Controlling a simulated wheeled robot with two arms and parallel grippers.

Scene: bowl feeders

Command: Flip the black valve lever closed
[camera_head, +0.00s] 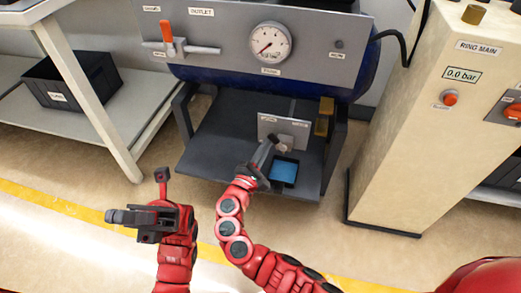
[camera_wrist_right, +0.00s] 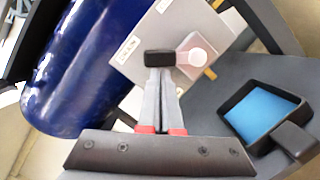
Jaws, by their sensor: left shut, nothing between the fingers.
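A small valve sits on the light plate (camera_head: 283,128) below the blue tank, with a pale round hub (camera_wrist_right: 198,55). A black block (camera_wrist_right: 159,57), which looks like the valve lever's end, lies beside the hub at the tips of my right gripper (camera_head: 270,145). The right gripper's grey fingers (camera_wrist_right: 162,85) are close together in the wrist view. I cannot tell whether the lever is between them or only against their tips. My left gripper (camera_head: 115,216) is shut and empty, pointing left above the floor, away from the valve.
A blue-bottomed black tray (camera_head: 283,172) lies just below the valve. The tank panel above carries a gauge (camera_head: 270,43) and an orange outlet lever (camera_head: 167,31). A beige ring main cabinet (camera_head: 405,130) stands at right. A shelf with a black bin (camera_head: 78,83) stands at left.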

